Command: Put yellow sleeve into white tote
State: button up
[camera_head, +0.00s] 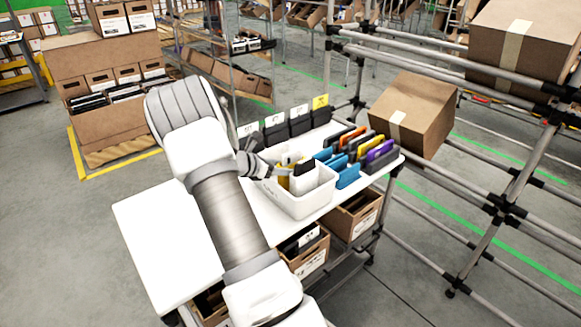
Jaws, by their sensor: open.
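The white tote (307,203) stands on the white table, right of my arm. A yellow sleeve (283,178) shows inside the tote at its left side, next to a white item and a black item. Another yellow sleeve (371,145) stands among the coloured sleeves on the table, right of the tote. My gripper (277,170) is open at the tote's left rim, close to the yellow piece there. My arm hides part of the tote's left side, and I cannot tell whether the fingers touch anything.
Blue, orange and purple sleeves (380,151) stand right of the tote. Black holders (300,122) with labels line the table's back edge. A tilted carton (412,112) rests on the pipe rack at right. The table's left part (160,235) is bare.

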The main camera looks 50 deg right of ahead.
jog(key=s+a+r+m+y+p, duration=0.1)
jog(key=s+a+r+m+y, duration=0.15)
jog(key=a+r, duration=0.45)
jog(key=s+a+r+m+y, duration=0.1)
jog(key=s+a+r+m, duration=0.15)
jog(key=a+r, duration=0.4)
jog(key=s+a+r+m+t+y, duration=0.2)
jog(key=s+a, duration=0.4)
jog(key=a, duration=0.3)
jog(key=s+a+r+m+t+y, duration=0.2)
jog(key=s+a+r+m+y, duration=0.1)
jog(key=s+a+m, duration=0.3)
jog(key=s+a+r+m+t+y, duration=0.2)
jog(key=s+a, duration=0.4)
jog(key=a, duration=0.5)
jog(key=shift+a+r+m+t+y, duration=0.4)
jog(key=shift+r+m+y, duration=0.2)
jog(key=shift+m+y, duration=0.3)
notch_tip(320, 180, up, 14)
jog(key=p, duration=1.4)
jog(key=shift+f, duration=0.15)
